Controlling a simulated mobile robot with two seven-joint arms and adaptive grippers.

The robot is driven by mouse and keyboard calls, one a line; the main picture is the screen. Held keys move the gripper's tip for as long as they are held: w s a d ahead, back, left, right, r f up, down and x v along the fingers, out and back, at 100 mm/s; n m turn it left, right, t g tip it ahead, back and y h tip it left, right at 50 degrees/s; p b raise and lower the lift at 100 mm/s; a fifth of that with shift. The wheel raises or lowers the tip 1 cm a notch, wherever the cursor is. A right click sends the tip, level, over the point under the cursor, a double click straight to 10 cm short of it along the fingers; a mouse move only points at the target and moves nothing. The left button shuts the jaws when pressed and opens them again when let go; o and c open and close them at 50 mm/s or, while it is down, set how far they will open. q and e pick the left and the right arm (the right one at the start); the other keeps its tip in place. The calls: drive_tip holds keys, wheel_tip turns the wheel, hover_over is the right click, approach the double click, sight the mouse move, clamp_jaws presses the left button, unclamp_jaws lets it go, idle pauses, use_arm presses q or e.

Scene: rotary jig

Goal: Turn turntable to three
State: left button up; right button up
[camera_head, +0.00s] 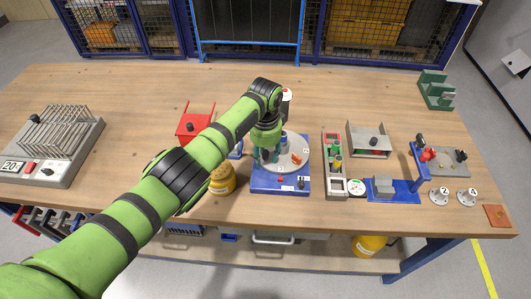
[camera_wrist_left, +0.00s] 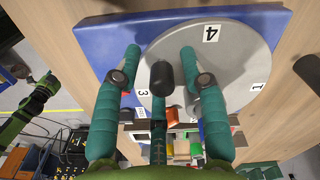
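The turntable is a grey disc (camera_head: 298,152) on a blue base (camera_head: 280,187) near the table's middle. In the left wrist view the disc (camera_wrist_left: 235,75) shows the labels 4, 1 and 3, with 4 at the top and 3 near the left finger. A dark upright knob (camera_wrist_left: 162,78) stands on the disc. My left gripper (camera_head: 267,158) is over the disc's left part. In the left wrist view its two teal fingers (camera_wrist_left: 161,58) are apart, one each side of the knob, with visible gaps. My right gripper is not in view.
A yellow jar (camera_head: 221,180) and a red box (camera_head: 194,124) stand left of the turntable. A narrow tray (camera_head: 334,185) of coloured parts and a blue fixture (camera_head: 405,190) stand to the right. A wire rack (camera_head: 70,145) is far left.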

use_arm(q)
drive_tip(key=shift+r, duration=0.1)
wheel_tip(320, 180, up, 12)
idle(0.6)
idle(0.4)
